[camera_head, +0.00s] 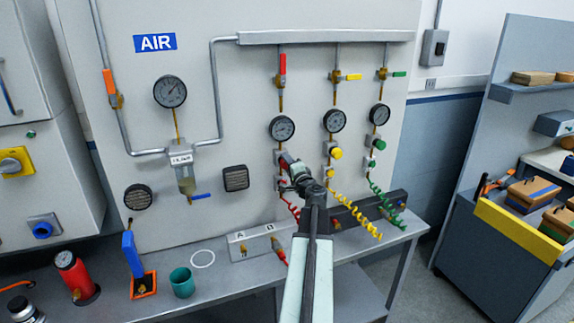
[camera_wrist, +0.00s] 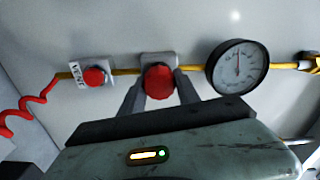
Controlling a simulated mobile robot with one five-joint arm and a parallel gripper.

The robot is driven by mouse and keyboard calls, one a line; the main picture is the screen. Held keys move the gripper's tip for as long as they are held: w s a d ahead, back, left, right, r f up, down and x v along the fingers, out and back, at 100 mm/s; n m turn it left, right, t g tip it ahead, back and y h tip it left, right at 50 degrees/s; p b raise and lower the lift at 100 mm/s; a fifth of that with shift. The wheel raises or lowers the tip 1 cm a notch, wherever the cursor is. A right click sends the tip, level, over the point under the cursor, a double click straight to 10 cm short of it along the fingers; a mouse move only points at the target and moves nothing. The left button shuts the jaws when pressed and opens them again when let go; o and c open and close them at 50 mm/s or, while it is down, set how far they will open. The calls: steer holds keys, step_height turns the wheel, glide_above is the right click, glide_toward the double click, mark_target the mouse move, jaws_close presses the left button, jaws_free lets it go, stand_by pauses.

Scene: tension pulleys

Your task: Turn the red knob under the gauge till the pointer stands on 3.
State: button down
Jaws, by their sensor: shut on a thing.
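The red knob (camera_wrist: 158,84) shows in the wrist view, on a yellow pipe beside the gauge (camera_wrist: 237,66). My gripper (camera_wrist: 160,92) is shut on the knob, one finger on each side of it. The gauge has a white face and a dark rim; in the wrist view its thin pointer stands roughly upright in the picture. Its numbers are too small to read.
A smaller red button (camera_wrist: 94,76) sits on a lettered white plate near the knob, with a red coiled hose (camera_wrist: 27,115) beyond. Yellow (camera_head: 337,153) and green (camera_head: 379,144) knobs are to the right. A block marked A and B (camera_head: 253,241) stands on the bench below.

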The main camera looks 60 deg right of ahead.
steer(key=shift+f+m, duration=0.1)
steer(key=shift+m, duration=1)
steer(key=c, duration=0.9)
jaws_free()
steer(key=v, duration=0.7)
steer(key=shift+s+a, duration=0.25)
